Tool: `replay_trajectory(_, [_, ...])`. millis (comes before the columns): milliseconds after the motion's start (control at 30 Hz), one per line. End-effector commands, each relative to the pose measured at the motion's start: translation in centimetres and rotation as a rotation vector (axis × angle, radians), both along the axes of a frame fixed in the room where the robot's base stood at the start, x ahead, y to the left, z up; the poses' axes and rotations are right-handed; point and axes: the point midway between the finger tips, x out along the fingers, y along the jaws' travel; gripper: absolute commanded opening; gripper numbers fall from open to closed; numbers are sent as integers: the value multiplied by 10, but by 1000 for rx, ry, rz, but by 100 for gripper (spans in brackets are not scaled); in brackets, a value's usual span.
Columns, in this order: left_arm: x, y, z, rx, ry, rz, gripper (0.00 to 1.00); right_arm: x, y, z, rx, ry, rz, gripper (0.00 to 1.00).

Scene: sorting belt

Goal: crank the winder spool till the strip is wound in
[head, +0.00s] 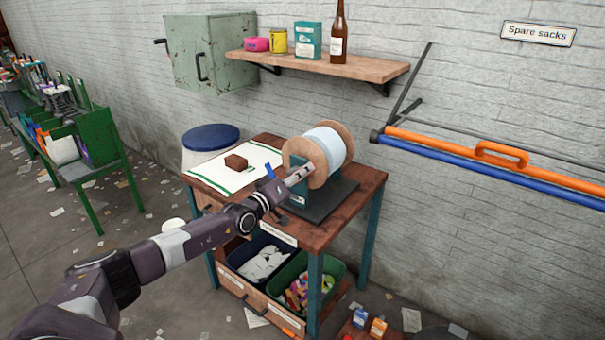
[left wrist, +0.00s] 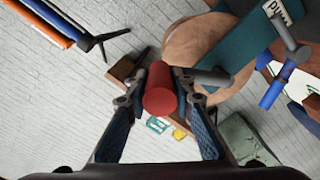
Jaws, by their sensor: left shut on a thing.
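The winder spool (head: 326,150) has wooden end discs and a pale wound core, and stands on a teal bracket (head: 299,196) on a dark base on the wooden table. In the left wrist view, a wooden disc (left wrist: 190,45) and the red crank knob (left wrist: 160,92) show. My left gripper (left wrist: 160,80) is shut on the knob, one finger on each side. In the head view, my left gripper (head: 298,176) is in front of the spool's near disc and hides the knob. A white cloth (head: 262,160) with green stripes lies flat left of the spool; I cannot tell whether it joins it.
A brown block (head: 236,162) sits on the cloth. Bins with scraps (head: 262,262) stand below the tabletop. A wall shelf (head: 320,67) with a bottle and boxes is above, beside a green cabinet (head: 210,55). Orange and blue rails (head: 480,150) run at the right.

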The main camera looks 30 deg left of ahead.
Motion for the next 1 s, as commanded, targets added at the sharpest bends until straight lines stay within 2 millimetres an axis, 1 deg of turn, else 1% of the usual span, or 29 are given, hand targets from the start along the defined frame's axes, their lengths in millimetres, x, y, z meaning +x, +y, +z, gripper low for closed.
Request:
replay_trajectory(33, [-1,-2,-4,-1,7,-3,0,0,0,0,0,0,0,33])
replay_trajectory(200, [-1,-2,-4,-1,7,-3,0,0,1,0,1,0,0,33])
replay_trajectory(233, [-1,-2,-4,-1,7,-3,24,0,1,0,1,0,0,33])
replay_trajectory(300, [-1,-1,-4,-1,7,-2,31,0,1,0,1,0,0,33])
replay_trajectory(400, [0,-1,-3,-1,5,-2,40,0,1,0,1,0,0,33])
replay_trajectory(667, [-1,0,-1,-1,2,-1,40,0,1,0,1,0,0,33])
replay_trajectory(767, [-3,0,-2,-2,3,0,40,0,1,0,1,0,0,33])
replay_trajectory(867, [-10,0,-3,-4,5,0,40,0,1,0,1,0,0,33])
replay_trajectory(1000, [-25,2,-3,-3,4,0,40,0,1,0,1,0,0,33])
